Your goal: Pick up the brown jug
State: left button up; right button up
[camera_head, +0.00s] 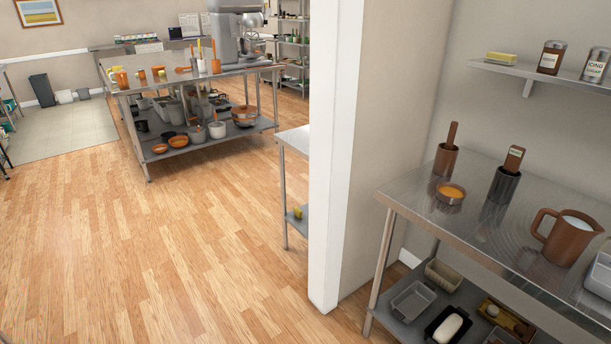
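A brown jug (567,237) stands upright on the steel table (472,222) at the right of the head view. Its handle points left and something pale shows in its open top. Neither of my grippers is in view.
On the same table are a brown holder (446,160), a dark holder (503,187) and a small bowl with orange contents (450,194). A wall shelf (545,73) hangs above. A white-edged wall end (335,160) stands left of the table. The wooden floor (170,240) is clear.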

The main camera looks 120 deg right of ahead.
aim_at(573, 230)
jog(key=j+z, duration=0.1)
jog(key=z, duration=0.3)
jog(key=k+z, duration=0.1)
jog(key=z, duration=0.3)
jog(key=k+z, duration=0.1)
jog(key=z, duration=0.25)
jog(key=j+z, duration=0.1)
jog(key=z, duration=1.95)
jog(key=j+z, duration=0.1)
jog(key=z, duration=0.4)
jog(key=i+j+z, duration=0.1)
jog(key=z, duration=0.35)
jog(key=j+z, duration=0.1)
jog(key=z, duration=0.4)
jog(key=j+z, duration=0.1)
jog(key=z, duration=0.85)
jog(key=i+j+z, duration=0.15)
jog(key=i+z, duration=0.25)
jog(key=k, duration=0.1)
